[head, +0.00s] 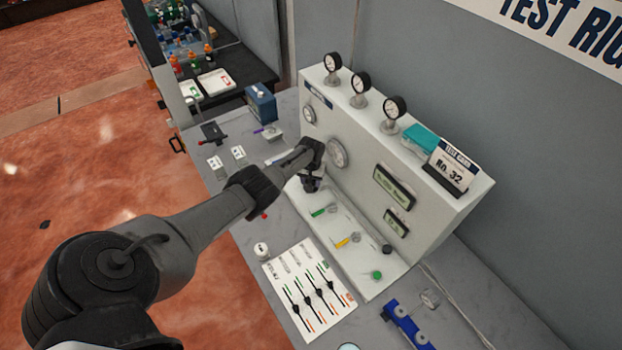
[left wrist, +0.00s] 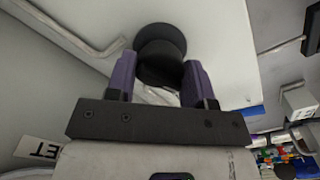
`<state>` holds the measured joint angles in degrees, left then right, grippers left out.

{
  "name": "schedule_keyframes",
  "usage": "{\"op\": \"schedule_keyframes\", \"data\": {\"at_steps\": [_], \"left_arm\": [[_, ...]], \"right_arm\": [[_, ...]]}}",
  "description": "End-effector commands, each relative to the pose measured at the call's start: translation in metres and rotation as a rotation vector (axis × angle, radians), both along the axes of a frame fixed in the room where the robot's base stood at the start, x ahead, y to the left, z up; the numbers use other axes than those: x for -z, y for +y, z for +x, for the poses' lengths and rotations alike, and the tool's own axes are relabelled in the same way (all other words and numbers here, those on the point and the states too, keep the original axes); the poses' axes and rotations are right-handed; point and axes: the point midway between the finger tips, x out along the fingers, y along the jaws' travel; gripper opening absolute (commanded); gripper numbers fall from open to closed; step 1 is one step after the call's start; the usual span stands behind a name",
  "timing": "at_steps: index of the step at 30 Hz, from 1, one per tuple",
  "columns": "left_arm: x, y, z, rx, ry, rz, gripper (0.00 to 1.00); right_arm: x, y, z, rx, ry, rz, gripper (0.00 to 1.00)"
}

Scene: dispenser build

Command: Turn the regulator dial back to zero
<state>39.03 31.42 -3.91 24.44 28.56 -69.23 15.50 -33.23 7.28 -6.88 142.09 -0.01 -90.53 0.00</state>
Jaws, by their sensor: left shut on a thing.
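My left gripper (head: 312,184) is at the left part of the white test rig's lower ledge. In the left wrist view its two purple fingers (left wrist: 159,70) are on either side of a round black knob, the regulator dial (left wrist: 162,42), and shut on it. The dial has a wide round end and a narrower part between the fingers. Its markings cannot be seen, so its setting cannot be told. In the head view the gripper and arm hide the dial. My right gripper is in neither view.
The white test rig (head: 425,225) carries several gauges and two displays. A green lever (head: 323,210), a yellow lever (head: 347,240) and a green knob (head: 376,275) stand on its ledge. A slider panel (head: 297,270) lies in front. A blue part (head: 408,325) is at lower right.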

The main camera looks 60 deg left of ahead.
Motion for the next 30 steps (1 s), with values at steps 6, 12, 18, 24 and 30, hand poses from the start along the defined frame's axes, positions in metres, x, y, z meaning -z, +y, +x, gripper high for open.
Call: {"op": "schedule_keyframes", "data": {"at_steps": [6,12,18,24,30], "left_arm": [[-0.0021,-0.0003,0.0011,-0.184,-0.001,-0.003,0.24],[-0.0015,-0.0004,0.0009,-0.315,-0.001,-0.002,0.24],[-0.0014,-0.0004,0.0011,-0.401,-0.001,-0.003,0.24],[-0.0012,-0.0002,0.0009,-0.447,-0.001,-0.001,0.24],[-0.0010,0.0001,0.0008,-0.460,-0.001,-0.001,0.24]], "right_arm": [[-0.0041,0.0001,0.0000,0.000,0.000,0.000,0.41],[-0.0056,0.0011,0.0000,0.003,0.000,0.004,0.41],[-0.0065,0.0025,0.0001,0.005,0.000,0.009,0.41],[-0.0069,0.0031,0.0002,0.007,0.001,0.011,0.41],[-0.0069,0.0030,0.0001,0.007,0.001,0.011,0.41]]}}
